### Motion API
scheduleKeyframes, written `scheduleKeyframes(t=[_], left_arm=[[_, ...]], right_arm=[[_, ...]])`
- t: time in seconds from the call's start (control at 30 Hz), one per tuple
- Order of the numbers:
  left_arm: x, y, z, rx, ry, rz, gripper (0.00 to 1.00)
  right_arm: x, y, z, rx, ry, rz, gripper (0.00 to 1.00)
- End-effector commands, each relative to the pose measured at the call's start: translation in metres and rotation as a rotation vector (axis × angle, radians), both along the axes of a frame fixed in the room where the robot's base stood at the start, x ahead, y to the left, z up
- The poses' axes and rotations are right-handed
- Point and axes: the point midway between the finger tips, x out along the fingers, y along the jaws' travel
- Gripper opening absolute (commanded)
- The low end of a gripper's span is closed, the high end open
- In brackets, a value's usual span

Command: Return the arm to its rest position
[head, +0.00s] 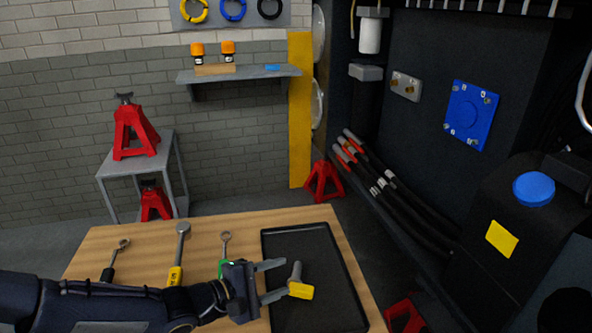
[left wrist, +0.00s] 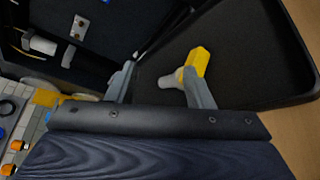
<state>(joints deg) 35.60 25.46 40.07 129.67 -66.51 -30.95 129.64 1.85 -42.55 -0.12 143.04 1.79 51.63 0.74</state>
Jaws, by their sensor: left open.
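My left gripper (head: 283,278) is open over the left part of the black tray (head: 351,303) on the wooden table. A bolt-like piece with a grey shank and a yellow end (head: 301,290) is in the tray, just by the fingertips. The left wrist view shows both fingers (left wrist: 160,78) spread apart. There the yellow end (left wrist: 196,63) shows beyond the right-hand finger, which partly covers the piece; whether they touch I cannot tell. My left arm reaches in low from the left. My right gripper is not in view.
Several wrenches, one a yellow-handled tool (head: 175,276), lie left of the tray on the table (head: 140,242). A dark machine chassis with hoses (head: 390,195) stands at right. Red jack stands (head: 323,181) are behind. A wall shelf (head: 240,74) hangs at the back.

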Motion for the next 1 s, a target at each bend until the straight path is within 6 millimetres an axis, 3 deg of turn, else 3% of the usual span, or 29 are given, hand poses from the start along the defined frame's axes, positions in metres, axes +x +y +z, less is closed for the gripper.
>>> scheduleKeyframes(t=[0.17, 0.27, 0.4, 0.5, 0.6, 0.73, 0.83, 1.0], left_arm=[[0.001, 0.036, 0.011, 0.356, -0.096, 0.07, 0.47], [-0.01, 0.083, 0.028, 0.705, -0.148, 0.109, 0.47], [-0.053, 0.144, 0.061, 1.106, -0.141, 0.068, 0.47], [-0.098, 0.168, 0.085, 1.268, -0.116, -0.036, 0.47], [-0.144, 0.172, 0.102, 1.323, -0.126, -0.183, 0.47], [-0.189, 0.16, 0.116, 1.296, -0.209, -0.364, 0.47], [-0.21, 0.149, 0.122, 1.262, -0.283, -0.457, 0.47], [-0.221, 0.141, 0.124, 1.238, -0.335, -0.515, 0.47]], right_arm=[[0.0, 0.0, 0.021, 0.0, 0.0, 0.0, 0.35], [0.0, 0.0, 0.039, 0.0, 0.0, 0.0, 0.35], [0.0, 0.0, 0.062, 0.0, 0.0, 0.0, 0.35], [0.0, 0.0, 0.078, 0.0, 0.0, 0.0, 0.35], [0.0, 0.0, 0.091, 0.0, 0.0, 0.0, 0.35], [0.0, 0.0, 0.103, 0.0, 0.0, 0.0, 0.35], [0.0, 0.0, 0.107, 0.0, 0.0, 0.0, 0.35], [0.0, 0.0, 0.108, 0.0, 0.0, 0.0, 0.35]])
